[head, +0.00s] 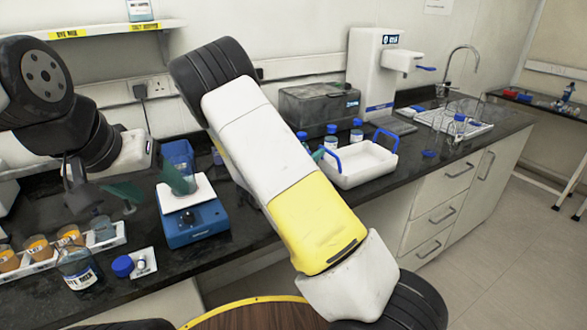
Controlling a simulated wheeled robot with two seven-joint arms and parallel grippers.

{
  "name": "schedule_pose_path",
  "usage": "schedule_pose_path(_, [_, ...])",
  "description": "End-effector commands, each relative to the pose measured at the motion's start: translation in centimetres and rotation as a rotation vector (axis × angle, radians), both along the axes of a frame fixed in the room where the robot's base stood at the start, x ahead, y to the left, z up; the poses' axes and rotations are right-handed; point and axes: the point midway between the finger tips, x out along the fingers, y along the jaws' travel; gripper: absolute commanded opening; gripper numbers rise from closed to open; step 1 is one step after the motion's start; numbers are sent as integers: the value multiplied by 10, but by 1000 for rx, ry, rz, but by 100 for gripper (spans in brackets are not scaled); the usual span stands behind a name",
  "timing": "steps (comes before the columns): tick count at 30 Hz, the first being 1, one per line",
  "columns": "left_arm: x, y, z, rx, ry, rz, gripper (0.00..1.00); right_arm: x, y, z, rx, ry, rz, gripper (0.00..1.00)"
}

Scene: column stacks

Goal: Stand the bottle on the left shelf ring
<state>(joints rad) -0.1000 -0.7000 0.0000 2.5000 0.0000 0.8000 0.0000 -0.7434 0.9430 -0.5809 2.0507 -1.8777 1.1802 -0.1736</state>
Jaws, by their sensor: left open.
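An open clear bottle (82,278) with a "DYE MIX" label stands upright on the dark bench at the lower left. The shelf (105,29) is on the wall at the upper left. Its left yellow label (68,34) seems to read "DYE MIX"; I cannot make out a ring there. My left gripper (156,196) is open, with teal fingers, above the bench and to the upper right of the bottle, apart from it. My right arm crosses the middle of the view and hides most of my right gripper; a teal tip (318,155) beside it may be its finger.
A blue cap (122,266) lies beside the bottle. A rack (45,258) holds several orange-filled containers. A blue device (194,228) stands near my left gripper. Another bottle (140,12) stands on the shelf's right part. A white tray (360,167) with blue handles sits further right.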

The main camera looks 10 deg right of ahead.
Motion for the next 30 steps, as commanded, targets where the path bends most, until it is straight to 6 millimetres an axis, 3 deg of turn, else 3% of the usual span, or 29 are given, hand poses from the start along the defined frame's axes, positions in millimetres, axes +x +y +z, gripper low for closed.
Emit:
schedule_pose_path(1, [0, 0, 0, 0, 0, 0, 65, 0, 0, 0, 0, 0, 0, 40])
schedule_pose_path(7, [0, 0, 0, 0, 0, 0, 65, 0, 0, 0, 0, 0, 0, 1])
schedule_pose_path(22, [0, 0, 0, 0, 0, 0, 65, 0, 0, 3, 1, -2, 0, 0])
schedule_pose_path(30, [0, 0, 0, 0, 0, 0, 65, 0, 0, 31, 2, -5, 0, 0])
